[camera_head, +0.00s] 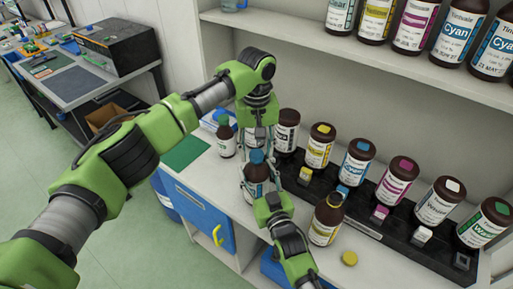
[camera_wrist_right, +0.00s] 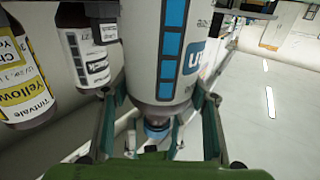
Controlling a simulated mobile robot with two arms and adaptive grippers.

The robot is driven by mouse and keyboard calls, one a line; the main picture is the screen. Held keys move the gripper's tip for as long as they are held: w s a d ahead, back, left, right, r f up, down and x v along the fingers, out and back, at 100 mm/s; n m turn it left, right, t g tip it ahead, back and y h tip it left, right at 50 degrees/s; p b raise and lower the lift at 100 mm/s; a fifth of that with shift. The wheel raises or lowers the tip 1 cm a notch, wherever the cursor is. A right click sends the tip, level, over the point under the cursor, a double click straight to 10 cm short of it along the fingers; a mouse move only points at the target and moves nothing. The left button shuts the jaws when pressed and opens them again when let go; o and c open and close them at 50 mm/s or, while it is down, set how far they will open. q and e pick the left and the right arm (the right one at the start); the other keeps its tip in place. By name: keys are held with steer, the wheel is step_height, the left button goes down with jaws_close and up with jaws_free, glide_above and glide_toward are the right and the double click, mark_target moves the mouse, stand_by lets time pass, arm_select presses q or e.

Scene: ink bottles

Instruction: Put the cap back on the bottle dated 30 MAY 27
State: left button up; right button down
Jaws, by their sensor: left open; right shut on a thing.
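My right gripper (camera_head: 258,192) is shut on a brown bottle (camera_head: 256,172) with a blue cap (camera_head: 256,156). In the right wrist view the bottle's white label with blue squares (camera_wrist_right: 170,45) fills the space between the fingers, and the blue cap (camera_wrist_right: 155,131) sits at its neck. My left gripper (camera_head: 257,143) is open and points down just above the blue cap; whether it touches is unclear. A brown bottle with a yellow ring at its top (camera_head: 325,220) stands to the right. A loose yellow cap (camera_head: 349,258) lies on the counter beside it.
A black rack (camera_head: 375,228) holds several labelled bottles along the back. A small bottle (camera_head: 226,140) stands at the left near a green mat (camera_head: 186,152). More bottles fill the shelf (camera_head: 330,45) above. The counter near the yellow cap is mostly clear.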

arm_select(q)
steer(key=c, duration=1.2)
steer(key=m, duration=1.4)
steer(key=shift+m, duration=0.3)
steer(key=o, duration=1.2)
steer(key=shift+r, duration=2.3)
